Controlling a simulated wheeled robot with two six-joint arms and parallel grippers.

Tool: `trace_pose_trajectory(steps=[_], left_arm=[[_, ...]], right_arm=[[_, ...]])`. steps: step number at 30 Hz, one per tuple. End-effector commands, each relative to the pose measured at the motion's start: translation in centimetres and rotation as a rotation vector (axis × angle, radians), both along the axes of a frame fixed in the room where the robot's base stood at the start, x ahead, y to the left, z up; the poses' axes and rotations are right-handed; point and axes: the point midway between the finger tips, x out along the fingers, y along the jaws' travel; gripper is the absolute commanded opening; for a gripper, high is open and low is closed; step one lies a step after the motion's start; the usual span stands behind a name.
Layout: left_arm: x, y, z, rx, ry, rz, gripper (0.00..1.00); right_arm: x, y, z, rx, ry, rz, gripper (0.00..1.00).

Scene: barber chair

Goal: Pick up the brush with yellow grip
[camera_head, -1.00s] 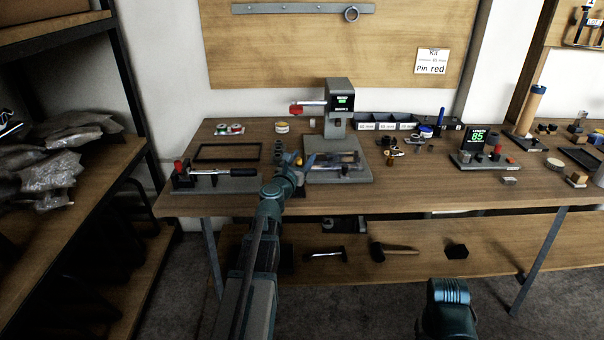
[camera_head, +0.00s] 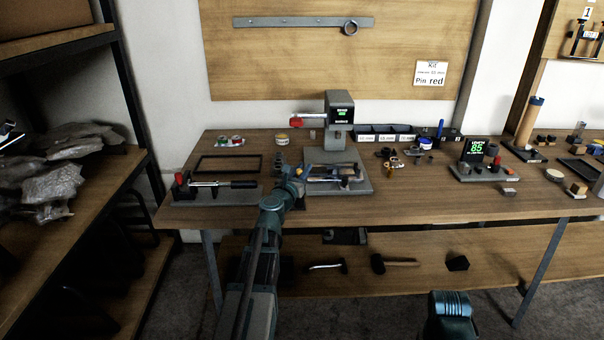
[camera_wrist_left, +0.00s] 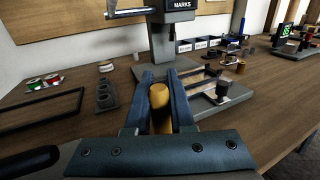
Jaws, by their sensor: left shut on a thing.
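The brush's yellow grip (camera_wrist_left: 159,97) shows in the left wrist view as a rounded yellow-tan cylinder between the two blue fingers. My left gripper (camera_wrist_left: 160,82) is shut on it; the grip's rounded end points up toward the camera. The rest of the brush is hidden by the fingers and the dark wrist plate. In the head view my left gripper (camera_head: 298,172) is over the workbench (camera_head: 430,195), just left of the grey press base. The brush is hard to make out there. Only a blue part of my right arm shows at the bottom; its gripper is out of the picture.
A grey press (camera_head: 340,120) with a red-tipped lever stands behind the gripper. A tool with a black handle (camera_head: 243,184) on a grey base and an empty black frame (camera_head: 228,164) lie to the left. Bins and small parts are to the right. The front right bench top is mostly clear.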

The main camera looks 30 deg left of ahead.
Motion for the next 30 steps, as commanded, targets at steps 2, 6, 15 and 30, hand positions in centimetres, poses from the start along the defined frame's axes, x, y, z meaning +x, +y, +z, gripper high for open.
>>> trace_pose_trajectory(steps=[2,6,15,30], left_arm=[[0.0,0.0,0.9,0.000,0.000,0.000,0.00],[0.0,0.0,2.5,0.000,0.000,0.000,0.00],[0.0,0.0,7.2,0.000,0.000,0.000,0.00],[0.0,0.0,9.6,0.000,0.000,0.000,0.00]], right_arm=[[0.0,0.0,0.9,0.000,0.000,0.000,0.50],[0.0,0.0,2.5,0.000,0.000,0.000,0.50],[0.0,0.0,7.2,0.000,0.000,0.000,0.50],[0.0,0.0,9.6,0.000,0.000,-0.001,0.50]])
